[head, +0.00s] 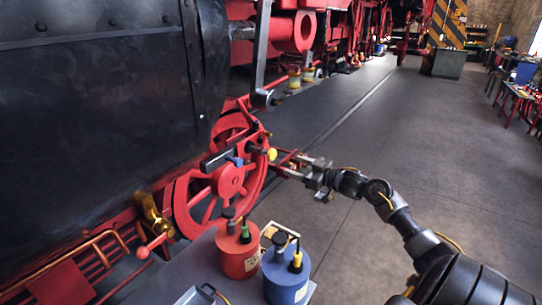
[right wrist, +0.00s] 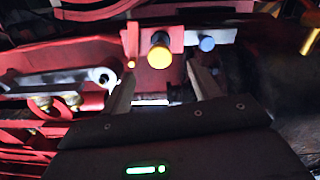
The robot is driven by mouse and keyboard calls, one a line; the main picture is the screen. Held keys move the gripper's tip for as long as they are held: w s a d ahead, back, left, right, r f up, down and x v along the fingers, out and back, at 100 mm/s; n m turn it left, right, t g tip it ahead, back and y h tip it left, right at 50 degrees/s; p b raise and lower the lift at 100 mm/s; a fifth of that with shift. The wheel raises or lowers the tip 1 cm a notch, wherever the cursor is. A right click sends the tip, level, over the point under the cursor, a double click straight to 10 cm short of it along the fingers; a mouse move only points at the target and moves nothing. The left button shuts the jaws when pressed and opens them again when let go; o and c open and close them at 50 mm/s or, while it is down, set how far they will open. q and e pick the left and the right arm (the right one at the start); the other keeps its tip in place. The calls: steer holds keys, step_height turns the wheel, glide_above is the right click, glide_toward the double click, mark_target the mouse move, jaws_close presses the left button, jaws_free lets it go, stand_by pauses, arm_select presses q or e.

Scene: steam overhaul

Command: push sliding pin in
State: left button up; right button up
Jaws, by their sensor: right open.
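A round pin with a yellow end (head: 271,154) sticks out of the red gear beside the wheel in the head view. In the right wrist view its yellow end (right wrist: 159,53) faces me from a red block. I cannot tell how far it is slid in. My right gripper (head: 284,163) is open and empty close to the yellow end. In the right wrist view the two fingers of this gripper (right wrist: 162,84) are spread, one on each side and below the yellow end, with no visible contact. My left gripper is out of view.
A blue knob (right wrist: 207,44) sits right of the yellow end. A red spoked wheel (head: 230,181) stands beside the black locomotive body (head: 90,110). A red can (head: 238,258) and a blue can (head: 284,281) stand in front. The floor to the right is clear.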

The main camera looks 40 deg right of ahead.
mark_target(274, 155)
steer(key=p+x, duration=0.1)
steer(key=x, duration=0.2)
steer(key=r+p+x, duration=0.1)
steer(key=x, duration=0.2)
steer(key=p+x, duration=0.1)
steer(key=x, duration=0.2)
steer(key=shift+w+r, duration=0.2)
steer(key=shift+r, duration=0.05)
steer(key=shift+w+a+f, duration=0.15)
steer(key=shift+w, duration=0.55)
